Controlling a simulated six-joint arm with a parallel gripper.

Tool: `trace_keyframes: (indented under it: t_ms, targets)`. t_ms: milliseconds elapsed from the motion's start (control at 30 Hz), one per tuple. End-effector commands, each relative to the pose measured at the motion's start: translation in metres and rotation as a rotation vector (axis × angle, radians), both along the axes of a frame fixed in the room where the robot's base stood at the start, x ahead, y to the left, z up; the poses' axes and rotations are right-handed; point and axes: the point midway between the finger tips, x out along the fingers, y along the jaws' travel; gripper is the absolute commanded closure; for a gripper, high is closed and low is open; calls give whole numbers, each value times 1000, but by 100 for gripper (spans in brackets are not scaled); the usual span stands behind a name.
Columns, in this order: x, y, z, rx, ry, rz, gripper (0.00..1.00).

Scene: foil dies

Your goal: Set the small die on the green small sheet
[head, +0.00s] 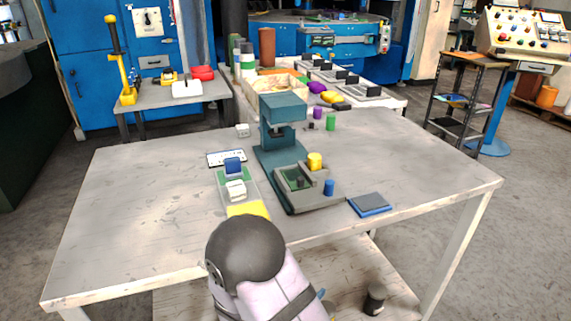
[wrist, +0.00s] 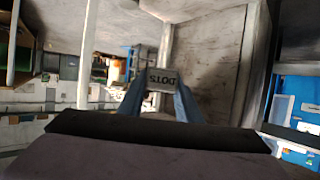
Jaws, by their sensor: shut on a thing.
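My gripper (wrist: 160,86) shows in the wrist view, its two blue fingers closed on the small die (wrist: 161,78). In the head view my arm covers the bottom middle, and the die and fingers cannot be made out. The green small sheet (head: 247,174) lies on the table at the left of the teal press. A blue block (head: 233,166) and a white block (head: 236,190) stand at it, hiding part of it. A yellow sheet (head: 247,209) lies in front.
The teal press (head: 282,125) stands mid-table, with yellow (head: 314,161) and blue (head: 329,187) cylinders at its bed. A dark blue-edged pad (head: 370,204) lies to the right. A small white cube (head: 242,130) stands behind. The table's left and right sides are clear.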

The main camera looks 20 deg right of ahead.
Motion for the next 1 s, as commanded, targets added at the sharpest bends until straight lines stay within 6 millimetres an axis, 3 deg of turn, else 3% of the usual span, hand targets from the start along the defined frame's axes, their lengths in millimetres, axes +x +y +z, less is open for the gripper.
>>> trace_keyframes:
  t_ms: [33,467,1000]
  targets:
    - [-2,-7,14,-3,4,-5,94]
    - [-19,-55,56,-2,7,-18,94]
    - [-73,-97,108,0,5,-39,94]
